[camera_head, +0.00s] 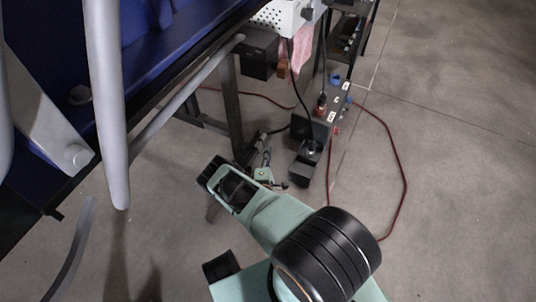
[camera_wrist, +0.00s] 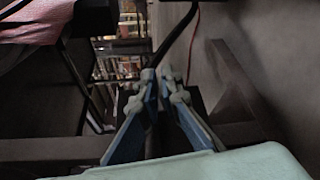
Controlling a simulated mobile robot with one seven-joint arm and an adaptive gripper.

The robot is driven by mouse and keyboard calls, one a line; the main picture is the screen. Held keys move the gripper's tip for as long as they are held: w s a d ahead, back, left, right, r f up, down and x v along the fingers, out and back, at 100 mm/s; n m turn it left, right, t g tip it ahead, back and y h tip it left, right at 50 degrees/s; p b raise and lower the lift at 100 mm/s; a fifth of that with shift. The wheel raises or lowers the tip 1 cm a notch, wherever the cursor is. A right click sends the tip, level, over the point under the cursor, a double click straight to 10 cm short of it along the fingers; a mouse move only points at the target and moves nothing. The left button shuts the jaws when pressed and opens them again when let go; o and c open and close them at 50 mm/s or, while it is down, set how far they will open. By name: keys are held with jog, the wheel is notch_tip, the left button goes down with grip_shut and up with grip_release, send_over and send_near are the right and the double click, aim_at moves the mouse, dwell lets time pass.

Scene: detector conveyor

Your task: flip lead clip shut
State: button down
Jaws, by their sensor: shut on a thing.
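My gripper (camera_head: 266,162) is at the end of my mint-green arm, low near the floor beside a dark table leg. In the wrist view my gripper (camera_wrist: 161,76) has its two blue-and-grey fingers close together at the tips, with a narrow dark part (camera_wrist: 160,100) between them. I cannot tell whether this dark part is the lead clip. A black cable (camera_wrist: 177,38) runs down towards the fingertips. In the head view a black open-topped box unit (camera_head: 309,150) stands just right of my gripper. No lead clip can be made out clearly.
A blue conveyor machine (camera_head: 185,45) with pale rails fills the upper left. A white perforated basket (camera_head: 279,17) and pink cloth (camera_head: 301,52) are above. A power strip (camera_head: 338,105) and red cable (camera_head: 404,170) lie on the floor.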

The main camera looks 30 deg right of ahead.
dwell(0.4)
jog(key=c, duration=2.1)
grip_release()
